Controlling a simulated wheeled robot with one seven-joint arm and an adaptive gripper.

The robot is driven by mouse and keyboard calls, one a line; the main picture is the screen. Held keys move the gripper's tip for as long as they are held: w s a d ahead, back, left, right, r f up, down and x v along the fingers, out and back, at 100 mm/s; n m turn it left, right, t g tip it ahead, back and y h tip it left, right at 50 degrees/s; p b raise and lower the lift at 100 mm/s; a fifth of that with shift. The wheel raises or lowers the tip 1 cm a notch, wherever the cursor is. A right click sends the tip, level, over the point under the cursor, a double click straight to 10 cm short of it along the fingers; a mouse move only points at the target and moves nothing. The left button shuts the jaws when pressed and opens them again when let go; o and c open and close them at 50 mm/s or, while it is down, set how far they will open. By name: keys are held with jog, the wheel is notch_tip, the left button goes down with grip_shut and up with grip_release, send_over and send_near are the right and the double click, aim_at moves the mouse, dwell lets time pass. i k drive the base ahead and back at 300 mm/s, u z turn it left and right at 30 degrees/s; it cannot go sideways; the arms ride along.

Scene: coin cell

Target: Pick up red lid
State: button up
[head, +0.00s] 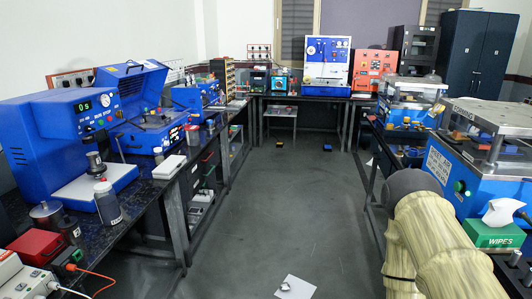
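I cannot clearly make out a red lid in the head view. A red box-like item (36,246) sits on the left bench near the front, but I cannot tell whether any part of it is a lid. A small jar (107,207) with a greyish cap stands on the same bench, in front of the blue machine with a display. My arm shows at the lower right, with pale yellowish links and a dark rounded joint. My gripper is not in view.
The dark left bench (150,192) carries blue machines (58,140). A white paper (296,287) with a small item lies on the floor. A green wipes box (490,235) stands at right beside my arm. The grey floor (275,200) between the benches is mostly clear.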

aim_at(194, 127)
jog(key=u, duration=0.2)
jog(key=i, duration=1.65)
jog(key=u, duration=0.4)
